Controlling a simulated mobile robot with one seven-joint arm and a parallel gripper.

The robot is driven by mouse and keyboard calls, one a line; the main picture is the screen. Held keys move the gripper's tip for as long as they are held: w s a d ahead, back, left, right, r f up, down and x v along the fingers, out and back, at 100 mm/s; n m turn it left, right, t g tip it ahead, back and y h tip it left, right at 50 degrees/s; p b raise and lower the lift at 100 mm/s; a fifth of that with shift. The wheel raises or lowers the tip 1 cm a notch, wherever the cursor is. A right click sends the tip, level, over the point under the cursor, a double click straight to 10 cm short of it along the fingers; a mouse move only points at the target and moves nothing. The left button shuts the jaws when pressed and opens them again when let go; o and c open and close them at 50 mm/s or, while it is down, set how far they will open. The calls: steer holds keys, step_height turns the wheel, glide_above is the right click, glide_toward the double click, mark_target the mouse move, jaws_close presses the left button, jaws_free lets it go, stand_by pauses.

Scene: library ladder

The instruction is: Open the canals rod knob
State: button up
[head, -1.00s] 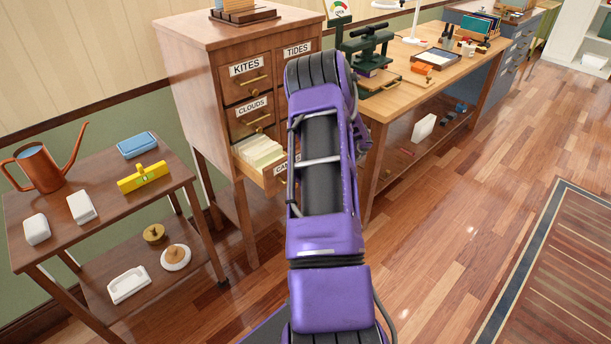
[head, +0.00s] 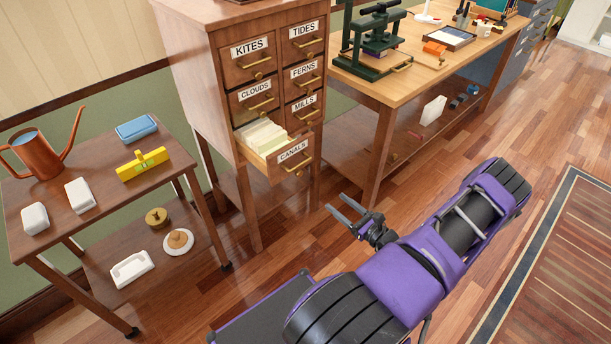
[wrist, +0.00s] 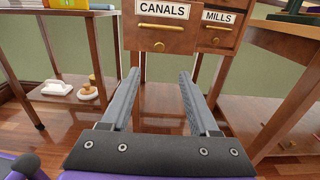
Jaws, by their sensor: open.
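The canals drawer (head: 284,157) stands pulled out at the bottom left of the wooden card cabinet, with cream cards (head: 262,136) inside. Its front carries a CANALS label, a brass handle and, below that, a small round brass rod knob (head: 299,172). In the wrist view the knob (wrist: 159,46) shows under the handle (wrist: 160,27), ahead of and above my fingers. My gripper (head: 335,210) is open and empty, below and in front of the drawer, apart from it. In the wrist view my gripper's two fingers (wrist: 159,75) are spread and point toward the cabinet.
A side table (head: 108,204) at left holds a copper watering can, a yellow level and white blocks. A wooden workbench (head: 378,84) with a green press stands right of the cabinet. Open wooden floor lies before the cabinet; a striped rug (head: 570,280) is at right.

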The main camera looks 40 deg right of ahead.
mark_target(301, 174)
steer(key=w, duration=0.5)
steer(key=w+a, duration=0.1)
steer(key=w, duration=1)
steer(key=shift+a, duration=0.15)
jaws_close()
stand_by(0.7)
